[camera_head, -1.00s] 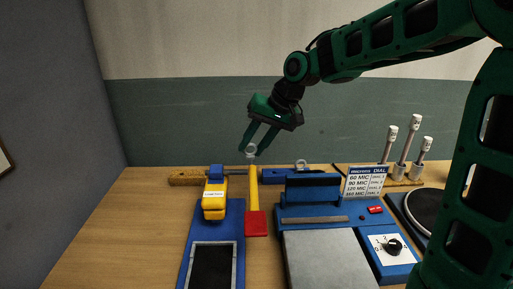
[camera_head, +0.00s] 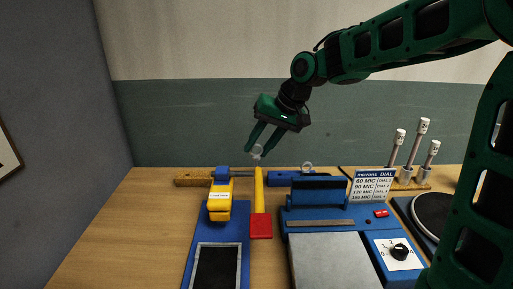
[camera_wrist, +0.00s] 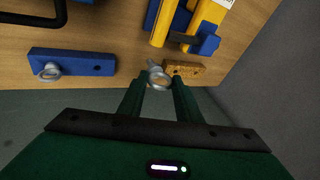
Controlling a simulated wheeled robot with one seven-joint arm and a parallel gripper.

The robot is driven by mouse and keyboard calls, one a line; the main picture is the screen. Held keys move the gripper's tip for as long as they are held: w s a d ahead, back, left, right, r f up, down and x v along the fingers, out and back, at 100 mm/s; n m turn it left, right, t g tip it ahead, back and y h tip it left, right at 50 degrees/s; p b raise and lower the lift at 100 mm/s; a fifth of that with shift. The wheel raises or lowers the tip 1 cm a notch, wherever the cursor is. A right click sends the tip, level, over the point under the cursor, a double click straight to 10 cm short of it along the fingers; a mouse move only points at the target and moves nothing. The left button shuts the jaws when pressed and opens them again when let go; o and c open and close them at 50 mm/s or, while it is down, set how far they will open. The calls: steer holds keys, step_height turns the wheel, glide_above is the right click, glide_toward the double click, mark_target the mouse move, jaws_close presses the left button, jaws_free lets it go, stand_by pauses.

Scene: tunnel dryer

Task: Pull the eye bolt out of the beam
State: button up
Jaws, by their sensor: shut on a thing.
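A grey eye bolt (camera_head: 257,151) is between the fingertips of my gripper (camera_head: 256,153), which is shut on it. In the wrist view its ring (camera_wrist: 158,79) sits between the two green fingers, with a short shank pointing away from the gripper. The shank appears clear of the beams, but its tip is hard to make out. A brown wooden beam (camera_head: 193,179) lies at the back of the table, with dark holes visible in the wrist view (camera_wrist: 184,69). A blue beam (camera_head: 285,178) to the right holds another eye bolt (camera_head: 307,166), standing upright.
A blue device with a grey plate (camera_head: 333,258) and a dial sign (camera_head: 371,187) stand right. The left tabletop is clear.

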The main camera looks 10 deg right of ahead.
mark_target(259, 146)
steer(key=shift+r, duration=0.55)
stand_by(0.9)
steer(key=shift+r, duration=1.4)
